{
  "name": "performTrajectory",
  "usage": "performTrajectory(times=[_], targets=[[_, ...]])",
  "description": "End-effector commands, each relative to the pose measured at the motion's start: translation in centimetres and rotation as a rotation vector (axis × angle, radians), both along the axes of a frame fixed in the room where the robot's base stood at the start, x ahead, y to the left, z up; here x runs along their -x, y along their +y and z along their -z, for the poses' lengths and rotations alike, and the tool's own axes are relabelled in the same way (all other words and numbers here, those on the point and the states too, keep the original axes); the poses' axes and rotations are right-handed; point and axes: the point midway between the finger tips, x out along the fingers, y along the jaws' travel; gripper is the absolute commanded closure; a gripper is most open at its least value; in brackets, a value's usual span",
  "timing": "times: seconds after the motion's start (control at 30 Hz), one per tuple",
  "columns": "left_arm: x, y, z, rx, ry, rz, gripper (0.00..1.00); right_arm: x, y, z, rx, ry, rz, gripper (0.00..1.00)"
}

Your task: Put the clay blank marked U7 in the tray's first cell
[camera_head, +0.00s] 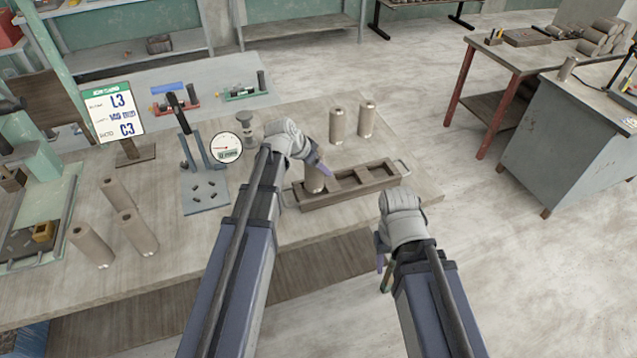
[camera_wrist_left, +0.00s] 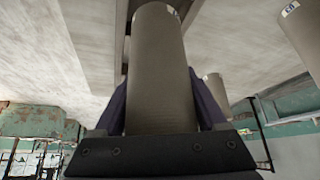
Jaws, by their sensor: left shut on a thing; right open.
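My left gripper (camera_head: 319,166) is shut on a grey-brown cylindrical clay blank (camera_head: 314,184), at the left end of the tray. The blank fills the middle of the left wrist view (camera_wrist_left: 158,85) between the purple fingers. A small label shows near its end there, too small to read. The long brown tray (camera_head: 350,196) has several cells and a handle at its right end. The blank's lower end is hidden by the tray wall, so I cannot tell whether it touches the cell floor. My right gripper (camera_head: 384,268) is open and empty, in front of the table's right part.
Two blanks (camera_head: 337,125) (camera_head: 366,119) stand behind the tray, and three (camera_head: 118,194) (camera_head: 138,232) (camera_head: 92,247) are at the left. A round dial gauge (camera_head: 226,148) and a sign reading L3 and C3 (camera_head: 114,113) stand left of the tray.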

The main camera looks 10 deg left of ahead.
Motion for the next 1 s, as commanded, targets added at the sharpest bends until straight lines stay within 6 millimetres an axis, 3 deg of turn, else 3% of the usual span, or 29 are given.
performTrajectory(times=[0.23,0.57,1.0], targets=[[0.0,0.0,0.6,0.001,-0.001,0.0,1.0,0.0,0.0,0.6,0.0,0.0,0.0,0.5],[0.0,0.0,4.1,0.001,-0.001,0.0,1.0,0.0,0.0,4.1,0.0,0.0,0.0,0.5],[0.0,0.0,4.3,0.001,-0.001,0.0,1.0,0.0,0.0,4.4,0.0,0.0,0.0,0.5]])
